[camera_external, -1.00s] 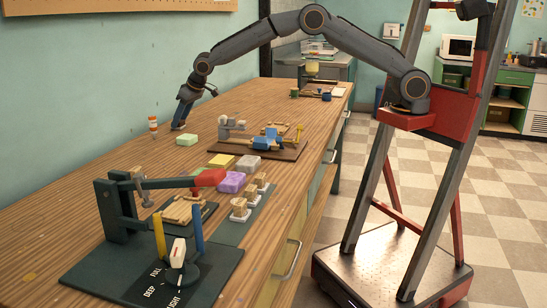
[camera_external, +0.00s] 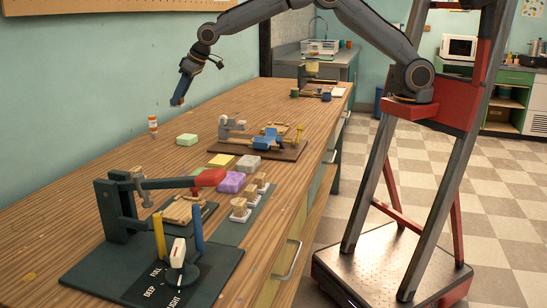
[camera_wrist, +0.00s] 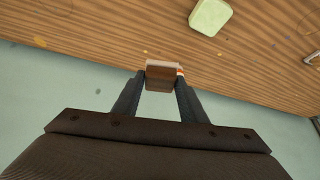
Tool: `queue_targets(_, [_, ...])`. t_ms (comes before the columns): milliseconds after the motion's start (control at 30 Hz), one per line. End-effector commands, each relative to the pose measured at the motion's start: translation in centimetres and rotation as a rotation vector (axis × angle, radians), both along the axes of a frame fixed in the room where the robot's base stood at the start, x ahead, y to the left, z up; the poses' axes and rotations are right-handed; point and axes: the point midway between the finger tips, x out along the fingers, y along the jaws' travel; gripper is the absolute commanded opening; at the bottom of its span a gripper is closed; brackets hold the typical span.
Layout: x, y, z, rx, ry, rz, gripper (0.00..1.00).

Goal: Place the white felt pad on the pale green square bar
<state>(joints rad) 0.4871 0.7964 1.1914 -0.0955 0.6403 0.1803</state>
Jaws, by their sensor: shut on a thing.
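The pale green square bar (camera_external: 187,140) lies flat on the wooden table; it also shows at the top of the wrist view (camera_wrist: 210,16). My gripper (camera_external: 176,103) hangs above the table, behind the bar and slightly left of it in the external view. In the wrist view its fingers (camera_wrist: 162,78) are shut on a small brown block (camera_wrist: 161,80) with a pale strip along its far edge. I cannot tell whether that strip is the white felt pad. The held block is too small to make out in the external view.
An orange-and-white striped tube (camera_external: 153,127) stands left of the bar. A blue and grey clamp device (camera_external: 265,138) sits on a brown board to the right. Yellow (camera_external: 221,161), grey and purple (camera_external: 231,182) bars, and a dark green press (camera_external: 115,215), are nearer the camera.

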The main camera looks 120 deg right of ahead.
Motion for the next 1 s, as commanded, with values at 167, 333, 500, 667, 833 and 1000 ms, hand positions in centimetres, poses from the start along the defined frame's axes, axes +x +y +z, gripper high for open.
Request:
queue_targets(167, [-0.1,5.1,1.3,0.0,0.002,0.096,0.16])
queue_targets(333, [-0.2,8.0,1.6,-0.002,-0.001,0.155,0.16])
queue_targets(500, [-0.3,9.2,1.1,-0.003,0.0,0.178,0.16])
queue_targets(667, [-0.4,9.4,-1.7,-0.001,0.004,0.18,0.16])
queue_targets(833, [-0.3,9.3,-4.1,-0.003,0.0,0.179,0.16])
queue_targets(1000, [-0.2,9.3,-5.3,-0.003,-0.001,0.179,0.16])
